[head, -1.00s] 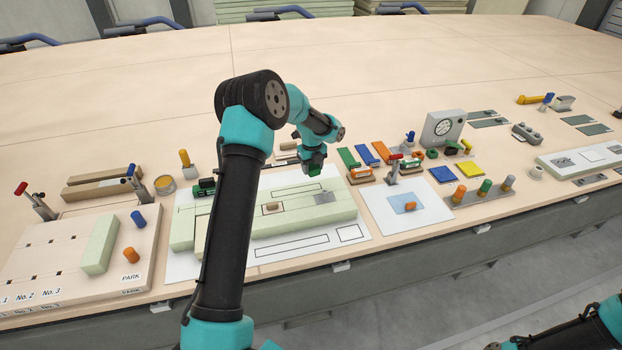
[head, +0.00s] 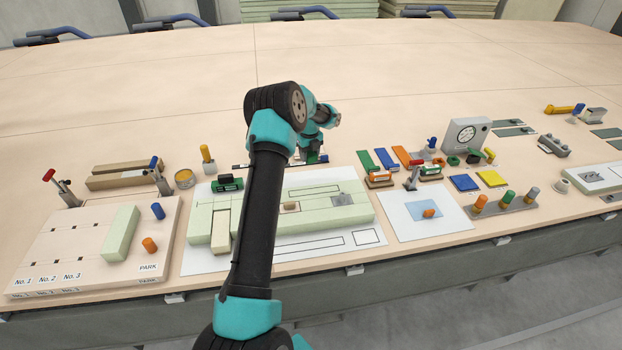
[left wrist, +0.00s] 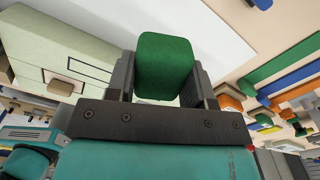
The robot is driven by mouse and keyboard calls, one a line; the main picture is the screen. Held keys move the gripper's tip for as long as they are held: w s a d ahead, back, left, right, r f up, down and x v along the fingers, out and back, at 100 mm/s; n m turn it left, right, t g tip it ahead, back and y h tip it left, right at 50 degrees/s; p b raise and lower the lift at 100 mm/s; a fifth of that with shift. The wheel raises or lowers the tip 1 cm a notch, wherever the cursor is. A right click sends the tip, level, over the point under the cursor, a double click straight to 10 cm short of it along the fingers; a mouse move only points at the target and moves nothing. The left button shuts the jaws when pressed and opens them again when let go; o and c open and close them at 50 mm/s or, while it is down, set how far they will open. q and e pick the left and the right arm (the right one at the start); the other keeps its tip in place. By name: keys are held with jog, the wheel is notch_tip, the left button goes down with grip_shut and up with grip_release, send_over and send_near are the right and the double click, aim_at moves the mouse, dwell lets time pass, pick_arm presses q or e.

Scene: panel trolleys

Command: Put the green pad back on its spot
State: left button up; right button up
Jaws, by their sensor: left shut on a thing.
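The green pad (left wrist: 165,65) is a rounded block held between the two dark fingers of my left gripper (left wrist: 165,82) in the left wrist view. In the head view my left gripper (head: 313,158) is just behind the back edge of the white sheet (head: 345,260). My own arm and wrist hide much of the pad there. A pale green stepped panel (head: 330,215) lies on the sheet, in front of the gripper. I cannot tell which place is the pad's spot. My right gripper is out of view.
The table behind is clear.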

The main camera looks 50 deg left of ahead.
pick_arm(q)
send_over(310, 178)
jog(key=shift+s+f, duration=0.1)
jog(key=shift+f, duration=3)
jog(key=shift+f, duration=1.85)
jog(key=shift+f, duration=0.1)
jog(key=o, duration=1.2)
notch_tip(310, 178, up, 12)
jog(key=shift+r, duration=0.1)
